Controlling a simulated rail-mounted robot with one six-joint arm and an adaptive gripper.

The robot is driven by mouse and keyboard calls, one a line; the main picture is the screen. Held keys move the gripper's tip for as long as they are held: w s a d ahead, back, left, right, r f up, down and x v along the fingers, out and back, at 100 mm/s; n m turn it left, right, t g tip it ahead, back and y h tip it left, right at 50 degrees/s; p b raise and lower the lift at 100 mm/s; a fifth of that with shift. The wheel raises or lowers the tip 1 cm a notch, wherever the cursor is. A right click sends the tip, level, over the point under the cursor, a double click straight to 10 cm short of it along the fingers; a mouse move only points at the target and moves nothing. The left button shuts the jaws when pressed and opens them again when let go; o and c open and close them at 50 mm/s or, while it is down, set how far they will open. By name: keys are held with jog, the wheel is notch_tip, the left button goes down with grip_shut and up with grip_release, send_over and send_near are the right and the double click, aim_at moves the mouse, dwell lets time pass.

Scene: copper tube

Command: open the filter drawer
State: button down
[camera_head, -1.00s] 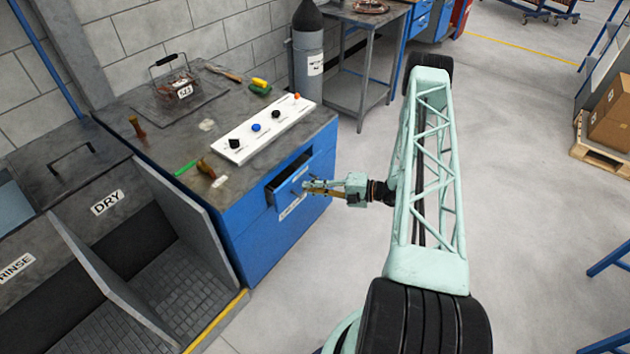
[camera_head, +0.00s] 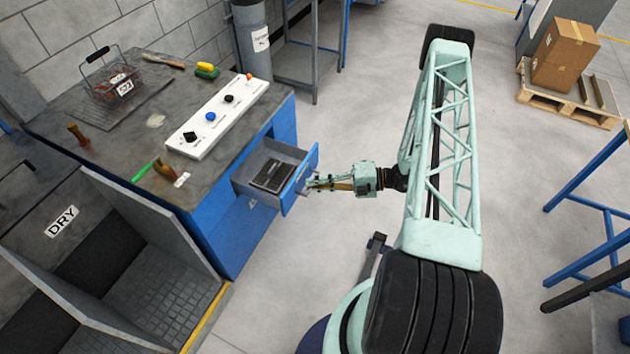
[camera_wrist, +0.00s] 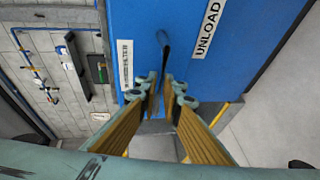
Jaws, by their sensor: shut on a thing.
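The filter drawer (camera_head: 270,172) stands pulled out of the blue cabinet (camera_head: 238,232) in the head view. A dark flat filter-like piece lies inside it. Its blue front faces my gripper (camera_head: 312,184). In the wrist view the blue front (camera_wrist: 185,20) carries a dark handle (camera_wrist: 163,42), with a white label beside it. My gripper (camera_wrist: 163,98) has its fingers around the handle's lower end and is shut on it. The fingertips partly hide the handle.
A white control panel (camera_head: 218,115) with several knobs lies on the cabinet top, with a wire basket (camera_head: 112,82) behind it. A grey partition (camera_head: 150,222) and the DRY bay stand to the left. A pallet with a box (camera_head: 565,52) is far right.

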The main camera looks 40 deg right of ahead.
dwell(0.3)
jog(key=c, duration=2.8)
grip_release()
jog(key=shift+v, duration=6.05)
jog(key=shift+a, duration=0.1)
